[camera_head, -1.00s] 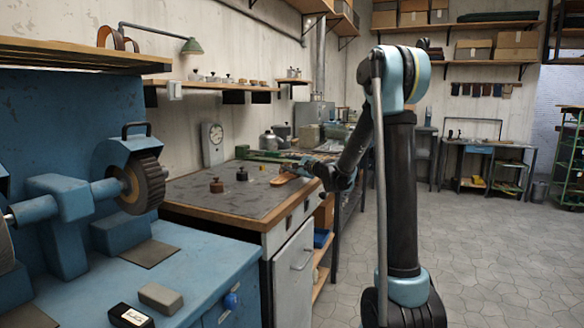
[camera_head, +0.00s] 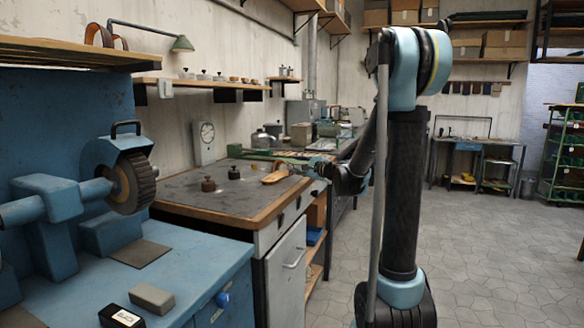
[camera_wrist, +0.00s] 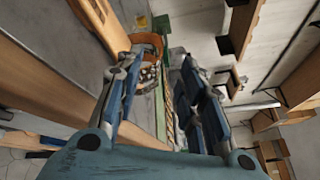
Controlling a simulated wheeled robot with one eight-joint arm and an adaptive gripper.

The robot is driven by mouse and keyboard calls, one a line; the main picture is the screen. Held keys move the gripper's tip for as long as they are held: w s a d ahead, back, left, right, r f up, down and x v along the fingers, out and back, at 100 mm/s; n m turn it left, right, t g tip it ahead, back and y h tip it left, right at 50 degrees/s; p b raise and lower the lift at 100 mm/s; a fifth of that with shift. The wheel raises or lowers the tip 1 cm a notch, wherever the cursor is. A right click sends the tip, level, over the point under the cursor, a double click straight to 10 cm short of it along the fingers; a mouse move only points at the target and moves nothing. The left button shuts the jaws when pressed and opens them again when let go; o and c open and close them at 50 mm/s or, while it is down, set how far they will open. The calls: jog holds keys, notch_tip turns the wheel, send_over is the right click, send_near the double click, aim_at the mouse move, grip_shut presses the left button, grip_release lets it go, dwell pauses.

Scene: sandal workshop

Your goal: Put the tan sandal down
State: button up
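The tan sandal (camera_head: 275,175) lies on the grey top of the workbench (camera_head: 185,192), near its right edge. My gripper (camera_head: 308,167) is just right of the sandal in the head view, low over the bench edge. In the wrist view my gripper (camera_wrist: 160,58) has its two fingers apart, with a gap between them. The left fingertip is close to the strap; I cannot tell whether it touches.
Two small dark weights (camera_head: 208,184) stand on the bench left of the sandal. A dial scale (camera_head: 203,144) and metal pots (camera_head: 262,138) stand behind. A blue grinder (camera_head: 120,185) is at the left. The floor (camera_head: 470,260) at the right is clear.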

jog(key=shift+v, duration=0.9)
jog(key=s+f+n+g+h, duration=0.1)
jog(key=s+f+n+g, duration=0.15)
jog(key=s, duration=0.35)
jog(key=s+f+n+g, duration=0.1)
jog(key=s+n, duration=0.3)
jog(key=s, duration=0.2)
jog(key=s+d+f+n+g+h, duration=0.2)
jog(key=s+d+f, duration=0.4)
jog(key=s, duration=0.4)
jog(key=s+d+f+n+g+h, duration=0.2)
jog(key=s+d+f+h, duration=0.3)
jog(key=s, duration=0.6)
jog(key=s+d+f+n+g+h, duration=0.3)
jog(key=s+d+f+n, duration=0.1)
jog(key=s+d+f, duration=0.3)
jog(key=s+d, duration=0.2)
jog(key=s, duration=0.2)
jog(key=shift+f+n+h, duration=0.25)
jog(key=shift+n+h, duration=0.05)
jog(key=shift+n, duration=0.05)
jog(key=shift+w, duration=0.1)
jog(key=shift+w+f, duration=0.2)
jog(key=shift+w, duration=0.3)
jog(key=shift+s, duration=0.1)
jog(key=shift+c, duration=0.3)
